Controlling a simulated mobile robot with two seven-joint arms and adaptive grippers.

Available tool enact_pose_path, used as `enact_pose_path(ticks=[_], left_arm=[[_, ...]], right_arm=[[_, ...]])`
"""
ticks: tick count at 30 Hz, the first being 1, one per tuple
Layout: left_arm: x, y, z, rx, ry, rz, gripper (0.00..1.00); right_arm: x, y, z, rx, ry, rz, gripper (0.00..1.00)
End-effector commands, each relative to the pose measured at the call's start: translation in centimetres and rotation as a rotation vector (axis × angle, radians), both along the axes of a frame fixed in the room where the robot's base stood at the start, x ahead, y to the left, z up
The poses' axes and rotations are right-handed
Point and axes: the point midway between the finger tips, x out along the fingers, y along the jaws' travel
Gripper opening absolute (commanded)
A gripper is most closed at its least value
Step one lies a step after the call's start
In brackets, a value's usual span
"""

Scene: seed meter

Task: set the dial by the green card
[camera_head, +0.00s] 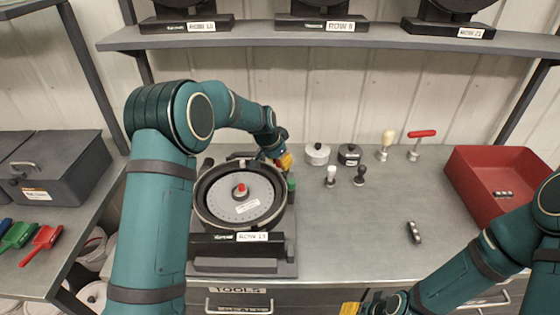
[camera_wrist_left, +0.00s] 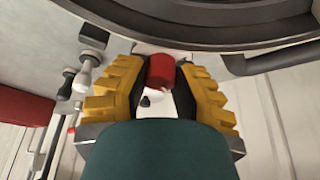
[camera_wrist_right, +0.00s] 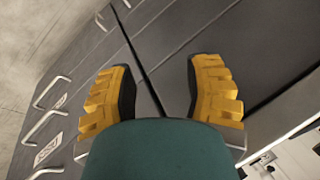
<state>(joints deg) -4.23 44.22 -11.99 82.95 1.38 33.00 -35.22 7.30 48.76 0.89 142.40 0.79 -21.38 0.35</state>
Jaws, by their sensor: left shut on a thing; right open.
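The seed meter (camera_head: 240,237) stands on the bench, labelled as a row, with a round dark housing around a grey disc (camera_head: 222,206). A red knob (camera_head: 241,188) is at the disc's centre, and a small white label lies on the disc. My left gripper (camera_head: 284,160) is at the housing's back right edge. In the left wrist view it (camera_wrist_left: 160,85) is shut on a red cylindrical piece (camera_wrist_left: 160,70) beside the dark rim. A small green part (camera_head: 291,183) shows just below this gripper; I cannot tell whether it is a card. My right gripper (camera_wrist_right: 158,90) is open and empty, low before the drawers.
A red bin (camera_head: 470,190) is at right. A shelf (camera_head: 330,38) overhangs. The bench's middle is mostly clear.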

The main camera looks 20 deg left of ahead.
Motion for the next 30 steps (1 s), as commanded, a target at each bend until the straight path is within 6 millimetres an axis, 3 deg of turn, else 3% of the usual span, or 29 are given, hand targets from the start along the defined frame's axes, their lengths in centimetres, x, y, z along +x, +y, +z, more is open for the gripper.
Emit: enact_pose_path(ticks=[9, 24, 25, 26, 30], left_arm=[[-0.04, -0.10, -0.10, 0.000, 0.001, 0.121, 0.00], [-0.04, -0.08, -0.14, 0.000, 0.002, 0.141, 0.00], [-0.04, -0.08, -0.14, 0.000, 0.002, 0.141, 0.38], [-0.04, -0.08, -0.14, 0.000, 0.002, 0.141, 0.43], [-0.02, -0.06, -0.09, 0.000, 0.001, 0.142, 0.43]], right_arm=[[0.02, 0.00, 0.08, 0.000, -0.001, 0.000, 0.51], [0.04, 0.00, 0.08, 0.000, -0.001, 0.000, 0.51], [0.04, 0.00, 0.08, 0.000, -0.001, 0.000, 0.51], [0.04, 0.00, 0.08, 0.000, -0.001, 0.000, 0.51], [0.04, 0.00, 0.08, 0.000, -0.001, 0.000, 0.51]])
